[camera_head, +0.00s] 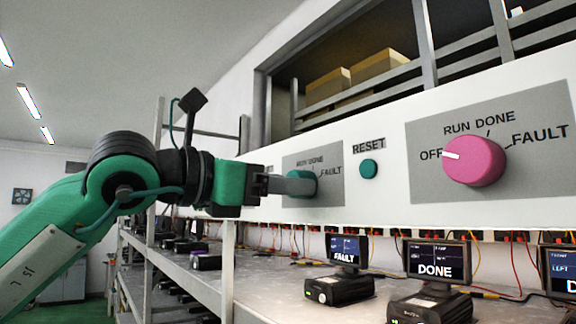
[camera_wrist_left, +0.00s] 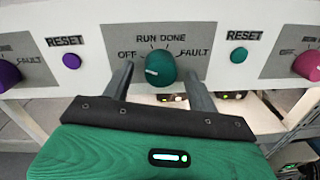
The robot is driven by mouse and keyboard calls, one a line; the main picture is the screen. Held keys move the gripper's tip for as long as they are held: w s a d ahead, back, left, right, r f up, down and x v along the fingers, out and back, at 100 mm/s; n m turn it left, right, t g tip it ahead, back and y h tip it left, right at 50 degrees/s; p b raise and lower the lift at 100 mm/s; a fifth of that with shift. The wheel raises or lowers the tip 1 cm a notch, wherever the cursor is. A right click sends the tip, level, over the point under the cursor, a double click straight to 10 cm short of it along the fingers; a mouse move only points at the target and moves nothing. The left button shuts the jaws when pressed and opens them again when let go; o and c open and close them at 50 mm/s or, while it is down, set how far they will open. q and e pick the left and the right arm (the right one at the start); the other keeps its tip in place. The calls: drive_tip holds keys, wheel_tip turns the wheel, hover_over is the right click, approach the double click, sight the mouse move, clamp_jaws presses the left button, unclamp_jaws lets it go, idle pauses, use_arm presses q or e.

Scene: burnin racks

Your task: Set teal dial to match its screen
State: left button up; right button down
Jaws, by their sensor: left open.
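The teal dial (camera_head: 326,184) sits on a grey plate marked OFF, RUN, DONE and FAULT. It also shows in the left wrist view (camera_wrist_left: 160,68), where its white mark lies toward the left, the OFF side. My left gripper (camera_head: 298,184) is open in front of the dial. In the left wrist view its fingers (camera_wrist_left: 158,76) stand on either side of the dial; I cannot tell if they touch it. A small screen (camera_head: 348,249) on the shelf below and to the right of the teal dial reads FAULT. My right gripper is not in view.
A teal RESET button (camera_head: 369,168) is right of the dial. A pink dial (camera_head: 474,160) is farther right, above a screen reading DONE (camera_head: 437,260). A purple dial (camera_wrist_left: 10,75) and purple button (camera_wrist_left: 71,61) are left. The shelf (camera_head: 262,290) holds several devices and wires.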

use_arm(q)
drive_tip(key=shift+w+d, duration=0.4)
drive_tip(key=shift+d, duration=0.2)
drive_tip(key=c, duration=1)
drive_tip(key=shift+s+m+y+b, duration=0.1)
drive_tip(key=shift+m+y+b, duration=0.3)
drive_tip(key=shift+m+b, duration=5.45)
drive_tip(key=m+p, duration=0.5)
drive_tip(key=shift+m, duration=0.35)
drive_tip(key=o, duration=1)
